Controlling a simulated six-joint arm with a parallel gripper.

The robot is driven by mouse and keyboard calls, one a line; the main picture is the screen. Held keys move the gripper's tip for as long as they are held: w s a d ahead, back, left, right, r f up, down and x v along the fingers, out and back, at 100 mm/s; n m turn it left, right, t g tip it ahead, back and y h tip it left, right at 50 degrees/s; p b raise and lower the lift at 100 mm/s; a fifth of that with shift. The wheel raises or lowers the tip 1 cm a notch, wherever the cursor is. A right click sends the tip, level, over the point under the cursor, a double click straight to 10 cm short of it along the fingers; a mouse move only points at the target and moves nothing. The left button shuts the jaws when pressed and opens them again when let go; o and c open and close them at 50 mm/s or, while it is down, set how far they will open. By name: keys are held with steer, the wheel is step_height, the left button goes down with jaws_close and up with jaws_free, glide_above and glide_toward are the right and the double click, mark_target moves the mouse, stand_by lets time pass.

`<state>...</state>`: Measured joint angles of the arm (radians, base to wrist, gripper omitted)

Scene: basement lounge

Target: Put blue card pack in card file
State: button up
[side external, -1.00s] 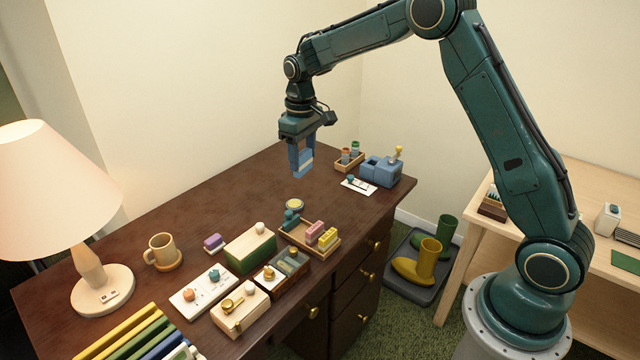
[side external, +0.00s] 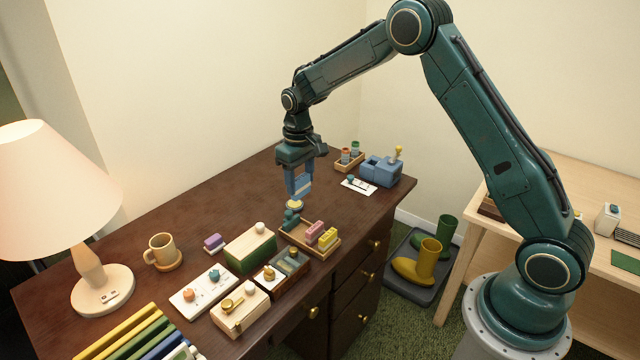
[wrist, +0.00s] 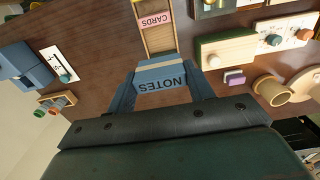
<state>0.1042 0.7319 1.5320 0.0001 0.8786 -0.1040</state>
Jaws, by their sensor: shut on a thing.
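My gripper (side external: 299,188) is shut on the blue card pack (side external: 301,184). It holds the pack above the dark desk, behind the card file. In the wrist view the pack (wrist: 160,78) sits between both fingers, with a pale band and the word NOTES. The card file, a shallow wooden tray (side external: 301,246), holds a pink pack (side external: 315,230) and a yellow pack (side external: 327,238). In the wrist view the tray (wrist: 159,42) lies just beyond the held pack, with bare wood before the pink pack labelled CARDS (wrist: 155,21). The pack appears apart from the tray.
A green-sided box (side external: 250,248) is to the left. A blue caddy (side external: 381,171) and a small wooden rack (side external: 350,159) stand farther back. The desk's back left is clear.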

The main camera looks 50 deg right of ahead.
step_height(320, 180, down, 9)
steer(key=shift+f, duration=0.1)
stand_by(0.3)
steer(key=shift+f, duration=2.05)
steer(key=shift+f, duration=0.1)
steer(key=o, duration=1)
steer(key=shift+c, duration=0.2)
step_height(320, 180, up, 11)
steer(key=shift+f, duration=0.15)
steer(key=shift+r, duration=0.75)
